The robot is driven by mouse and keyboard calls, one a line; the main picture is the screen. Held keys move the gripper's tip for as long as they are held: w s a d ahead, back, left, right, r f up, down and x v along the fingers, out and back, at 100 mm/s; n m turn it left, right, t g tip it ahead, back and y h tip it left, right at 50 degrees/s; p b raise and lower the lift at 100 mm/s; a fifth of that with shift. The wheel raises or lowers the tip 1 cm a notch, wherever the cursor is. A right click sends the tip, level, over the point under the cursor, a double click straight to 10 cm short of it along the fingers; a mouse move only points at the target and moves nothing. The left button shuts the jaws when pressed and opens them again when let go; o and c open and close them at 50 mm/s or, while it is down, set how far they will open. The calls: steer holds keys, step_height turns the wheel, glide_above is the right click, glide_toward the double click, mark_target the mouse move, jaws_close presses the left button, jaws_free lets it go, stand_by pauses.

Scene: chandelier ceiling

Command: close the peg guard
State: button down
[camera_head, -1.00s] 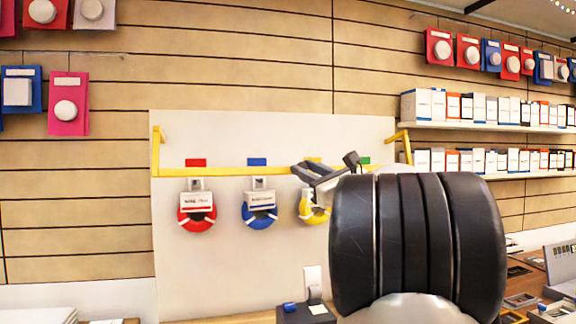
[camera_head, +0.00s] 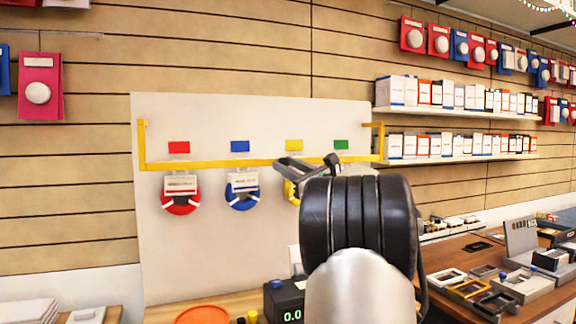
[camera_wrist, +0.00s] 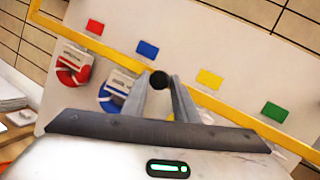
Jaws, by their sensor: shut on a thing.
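The peg guard (camera_head: 220,164) is a yellow frame across the pale board, with side arms rising at both ends. It also shows in the wrist view (camera_wrist: 220,106), running diagonally. My gripper (camera_head: 318,168) reaches the bar right of centre. In the wrist view its fingers (camera_wrist: 161,84) are closed around a dark round knob (camera_wrist: 159,80) in front of the bar. How the knob joins the guard is hidden. Red (camera_head: 180,203) and blue (camera_head: 242,198) ring items hang below the bar. A yellow one (camera_head: 290,191) is mostly hidden behind my gripper.
Red, blue, yellow and green labels sit above the bar on the board (camera_head: 220,115). A counter below holds a dark scale (camera_head: 285,299) and an orange disc (camera_head: 203,315). Shelves of boxes (camera_head: 440,95) and a brown table (camera_head: 455,262) lie to the right.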

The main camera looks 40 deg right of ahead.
steer(key=shift+w+f, duration=0.35)
steer(key=shift+f, duration=0.45)
steer(key=c, duration=1.5)
jaws_free()
steer(key=shift+c, duration=0.2)
steer(key=shift+o, duration=0.3)
steer(key=shift+a+r, duration=0.1)
steer(key=shift+a, duration=0.05)
steer(key=shift+s, duration=0.1)
steer(key=r+p+v, duration=0.1)
steer(key=v, duration=1.6)
steer(key=shift+s, duration=0.4)
